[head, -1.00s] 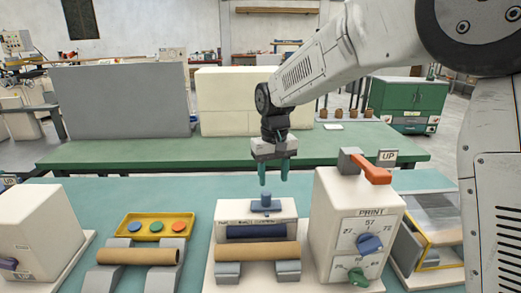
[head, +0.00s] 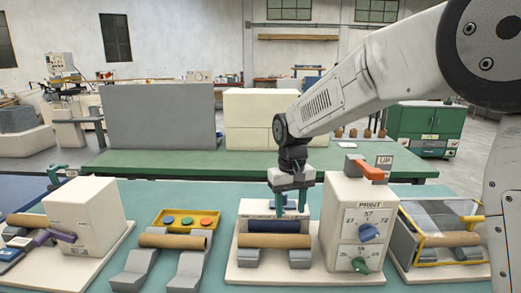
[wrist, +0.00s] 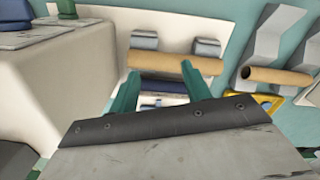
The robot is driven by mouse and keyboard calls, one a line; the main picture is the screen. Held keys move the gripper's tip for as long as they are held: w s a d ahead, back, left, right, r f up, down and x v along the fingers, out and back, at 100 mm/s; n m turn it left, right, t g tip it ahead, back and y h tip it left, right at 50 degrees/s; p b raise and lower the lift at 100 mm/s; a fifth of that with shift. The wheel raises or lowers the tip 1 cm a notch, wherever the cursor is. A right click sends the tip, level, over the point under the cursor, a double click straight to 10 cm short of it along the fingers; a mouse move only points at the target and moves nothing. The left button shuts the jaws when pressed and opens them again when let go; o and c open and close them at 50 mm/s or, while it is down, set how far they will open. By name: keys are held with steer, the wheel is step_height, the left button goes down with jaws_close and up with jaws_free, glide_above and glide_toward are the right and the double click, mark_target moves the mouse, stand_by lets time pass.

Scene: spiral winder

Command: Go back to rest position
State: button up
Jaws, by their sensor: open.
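My gripper (head: 291,206) hangs from my arm in the head view, pointing down above the back of the print machine. Its two green fingers also show in the wrist view (wrist: 160,92), spread apart with nothing between them. Below and in front of it, the print machine (head: 356,215) has a dark blue roller (head: 273,226) and a brown cardboard tube (head: 274,241) resting on grey supports. The fingers partly cover the small unit behind the roller. I cannot tell whether they touch it.
A second tube (head: 174,241) lies on grey supports by a yellow tray (head: 186,220) with coloured buttons. A white box machine (head: 85,212) stands at left. A clear-sided case with a yellow frame (head: 438,228) stands at right. A green table (head: 180,161) with panels stands behind.

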steer(key=s+d+r+m, duration=0.1)
steer(key=s+d+r, duration=0.1)
steer(key=s+d, duration=0.4)
steer(key=s+d+r+m+t, duration=0.1)
steer(key=s+d, duration=0.5)
steer(key=s, duration=1)
steer(key=s+d+r+m, duration=0.1)
steer(key=s+d+r, duration=0.2)
steer(key=s+d, duration=0.3)
steer(key=s, duration=0.5)
steer(key=shift+s+d+r+t, duration=0.15)
steer(key=shift+s+d+t, duration=0.1)
steer(key=shift+d+t, duration=0.15)
